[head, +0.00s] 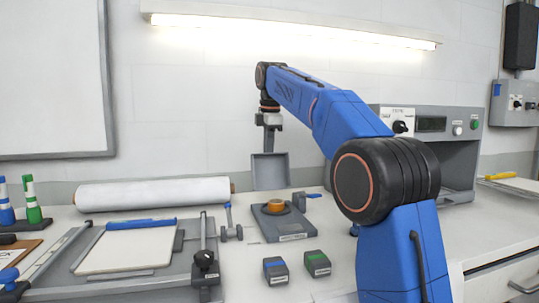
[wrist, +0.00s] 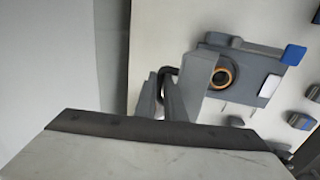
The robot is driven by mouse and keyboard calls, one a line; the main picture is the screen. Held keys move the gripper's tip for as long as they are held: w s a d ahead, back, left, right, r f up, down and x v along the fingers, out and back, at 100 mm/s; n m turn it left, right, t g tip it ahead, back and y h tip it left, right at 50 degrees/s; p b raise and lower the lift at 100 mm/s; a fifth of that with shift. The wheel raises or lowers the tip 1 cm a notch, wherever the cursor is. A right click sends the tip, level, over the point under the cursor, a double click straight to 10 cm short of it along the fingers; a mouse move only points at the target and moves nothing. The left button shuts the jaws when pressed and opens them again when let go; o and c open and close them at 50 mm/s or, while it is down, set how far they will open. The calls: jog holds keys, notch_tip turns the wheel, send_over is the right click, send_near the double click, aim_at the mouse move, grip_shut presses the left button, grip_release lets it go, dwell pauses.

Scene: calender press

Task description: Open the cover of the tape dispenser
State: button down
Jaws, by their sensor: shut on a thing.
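The tape dispenser (head: 283,222) is a grey block on the bench, with an orange tape roll (head: 275,206) exposed on its top. Its grey cover (head: 270,172) stands upright at the back of the base, clear of the roll. My gripper (head: 268,148) is above the cover and is shut on its upper edge. In the wrist view the dispenser base (wrist: 270,88) and the roll (wrist: 222,78) lie beyond my fingers (wrist: 172,102). A dark loop (wrist: 164,80) shows by the fingers. The exact contact is partly hidden.
A blue-ended box (wrist: 317,93) and a green-ended box (head: 317,263) stand in front of the dispenser. A white roll (head: 150,193) and a grey cutting board (head: 100,270) are left. A grey machine (head: 450,150) stands right, behind my arm.

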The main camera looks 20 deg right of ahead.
jog(key=shift+w+f, duration=0.1)
jog(key=shift+w, duration=0.6)
